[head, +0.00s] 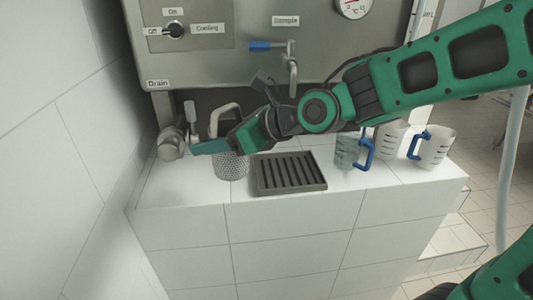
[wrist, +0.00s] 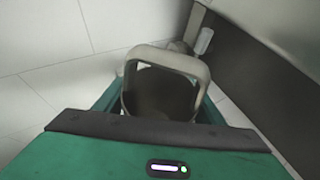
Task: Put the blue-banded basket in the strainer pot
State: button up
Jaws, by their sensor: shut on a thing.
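A perforated metal vessel (head: 231,166) with a tall pale handle (head: 224,112) is at the left of the white counter, below my gripper (head: 212,146). In the wrist view, the handle (wrist: 168,52) arches over its dark opening, between the green fingers. My gripper is shut on this vessel, and its fingers hide much of the upper part. I see no blue band on it, so I cannot tell whether it is the basket or the strainer pot. Whether its base touches the counter is unclear. No second perforated vessel shows.
A dark slatted drain tray (head: 290,174) lies right of the vessel. A grey jug (head: 346,150) and a white jug (head: 436,150), both blue-handled, and another white cup (head: 389,137) stand right. The steel machine (head: 230,62) and its blue-levered tap (head: 291,65) are behind. A wall closes the left.

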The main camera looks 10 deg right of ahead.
jog(key=shift+w+d+f, duration=0.2)
jog(key=shift+w+f, duration=1.65)
jog(key=shift+w+d+f, duration=0.15)
jog(key=shift+w+f, duration=1.65)
jog(key=shift+w+d+f, duration=0.2)
jog(key=shift+w+f, duration=1.65)
jog(key=o, duration=1.2)
jog(key=shift+f, duration=0.1)
jog(key=shift+d, duration=0.1)
jog(key=v, duration=1.2)
